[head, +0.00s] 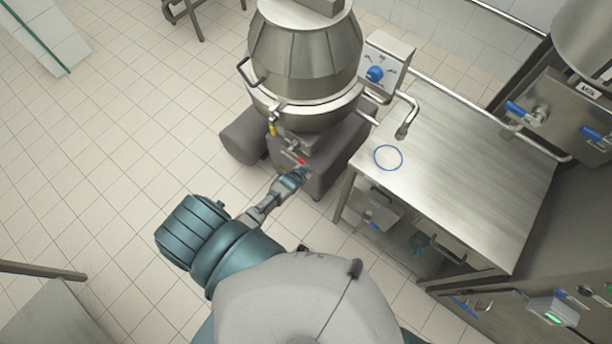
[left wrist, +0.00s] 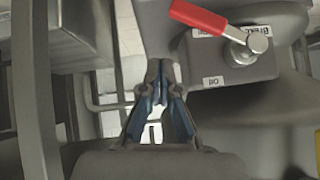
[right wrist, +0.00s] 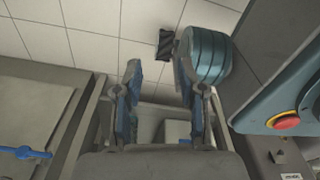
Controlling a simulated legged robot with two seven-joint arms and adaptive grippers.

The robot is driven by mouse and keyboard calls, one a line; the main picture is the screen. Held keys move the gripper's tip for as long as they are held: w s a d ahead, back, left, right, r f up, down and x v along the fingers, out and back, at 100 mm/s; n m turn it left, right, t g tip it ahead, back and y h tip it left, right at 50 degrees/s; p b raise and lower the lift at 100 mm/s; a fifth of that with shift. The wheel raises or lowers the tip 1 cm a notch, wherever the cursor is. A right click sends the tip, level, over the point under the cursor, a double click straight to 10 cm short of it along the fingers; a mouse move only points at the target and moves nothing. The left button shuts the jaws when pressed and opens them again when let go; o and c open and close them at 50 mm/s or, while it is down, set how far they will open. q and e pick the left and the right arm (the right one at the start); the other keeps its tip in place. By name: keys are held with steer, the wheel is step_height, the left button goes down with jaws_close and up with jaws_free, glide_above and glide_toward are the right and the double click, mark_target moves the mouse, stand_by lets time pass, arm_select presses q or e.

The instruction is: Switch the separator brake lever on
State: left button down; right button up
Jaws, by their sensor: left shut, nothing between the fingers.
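The separator brake lever has a red handle (left wrist: 198,17) on a silver pivot, mounted on a grey box (left wrist: 240,65) with small labels. In the left wrist view the handle points to the left. In the head view the red lever (head: 301,160) shows small at the front of the separator's grey base. My left gripper (head: 302,172) is just in front of it. In the left wrist view my left gripper (left wrist: 160,66) is shut and empty, with its tips beside the box and apart from the red handle. My right gripper (right wrist: 158,66) is open and empty.
The metal separator drum (head: 305,55) stands above the grey base (head: 335,150). A red button (right wrist: 286,121) shows in the right wrist view. The tiled floor (head: 130,130) at left is clear.

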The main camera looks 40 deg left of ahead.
arm_select(q)
steer(key=d+p+v, duration=0.1)
steer(key=v, duration=0.5)
steer(key=shift+s+d+p, duration=0.25)
steer(key=shift+s+p, duration=0.05)
steer(key=shift+s, duration=0.05)
arm_select(e)
steer(key=s, duration=0.4)
steer(key=shift+d+r, duration=0.3)
steer(key=shift+r, duration=0.05)
arm_select(q)
steer(key=shift+d, duration=0.1)
arm_select(e)
steer(key=shift+d, duration=0.1)
arm_select(q)
steer(key=s+d+f+g, duration=0.3)
steer(key=s+f+g, duration=0.1)
steer(key=s+f, duration=1.3)
steer(key=s+f+g, duration=0.2)
steer(key=s+f, duration=0.1)
steer(key=s, duration=0.8)
steer(key=s+d+f+g, duration=0.1)
steer(key=s+f+g, duration=0.1)
steer(key=s, duration=0.9)
steer(key=shift+s+f+m+h, duration=0.2)
steer(key=shift+f+m+h, duration=0.1)
steer(key=shift+f, duration=0.1)
